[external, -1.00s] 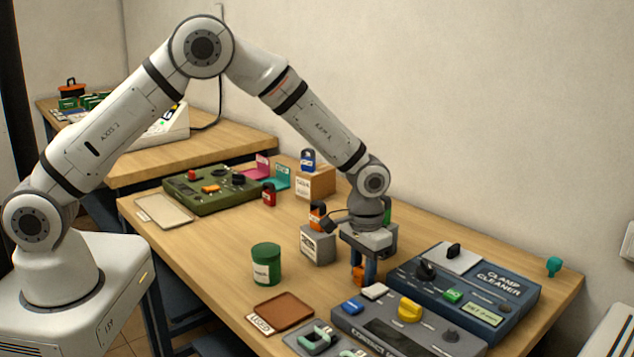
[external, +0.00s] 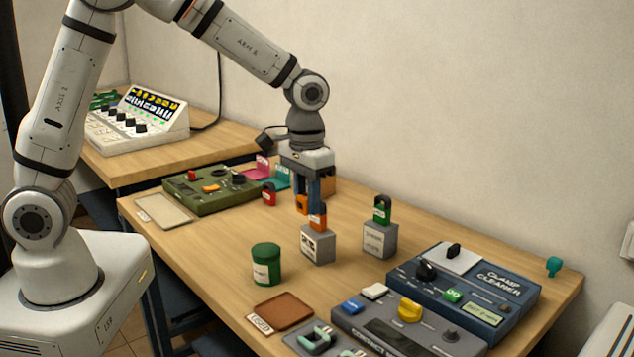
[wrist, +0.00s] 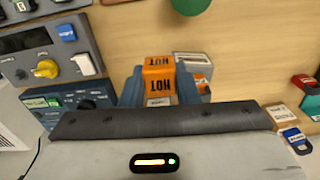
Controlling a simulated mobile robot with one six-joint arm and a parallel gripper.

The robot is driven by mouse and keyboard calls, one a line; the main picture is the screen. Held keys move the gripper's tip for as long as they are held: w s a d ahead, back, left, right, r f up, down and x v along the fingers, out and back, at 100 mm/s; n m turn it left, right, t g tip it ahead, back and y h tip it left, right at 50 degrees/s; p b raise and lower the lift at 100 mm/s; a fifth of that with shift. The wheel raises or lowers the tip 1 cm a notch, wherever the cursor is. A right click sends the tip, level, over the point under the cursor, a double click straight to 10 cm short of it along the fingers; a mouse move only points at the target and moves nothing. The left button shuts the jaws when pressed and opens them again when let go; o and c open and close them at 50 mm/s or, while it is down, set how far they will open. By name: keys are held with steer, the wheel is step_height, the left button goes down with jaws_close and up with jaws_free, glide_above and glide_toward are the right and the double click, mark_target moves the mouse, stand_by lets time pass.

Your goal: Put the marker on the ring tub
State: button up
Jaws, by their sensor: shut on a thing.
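The marker looks to be an orange block labelled HOT (wrist: 158,75); it also shows in the external view (external: 301,204). My gripper (external: 308,205) is shut on it, with the blue fingers on either side, and holds it above the table behind the orange padlock. The tub (external: 266,262) is a green round container with a white label, too small to read; I take it as the ring tub. It stands on the table in front and left of my gripper. Its edge shows at the top of the wrist view (wrist: 190,5). Its top looks bare.
An orange padlock (external: 318,216) on a grey block (external: 318,245) stands between my gripper and the tub. A green padlock (external: 382,210) on another block stands right. Control boxes fill the front right. A brown tray (external: 285,309) lies before the tub.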

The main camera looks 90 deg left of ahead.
steer(key=s+r, duration=0.2)
steer(key=s, duration=0.6)
steer(key=p, duration=0.1)
glide_above(266, 248)
steer(key=shift+n, duration=0.3)
step_height(266, 248, down, 6)
steer(key=shift+r, duration=0.1)
steer(key=shift+f, duration=2)
steer(key=shift+f, duration=0.15)
steer(key=o, duration=0.9)
steer(key=shift+o, duration=0.2)
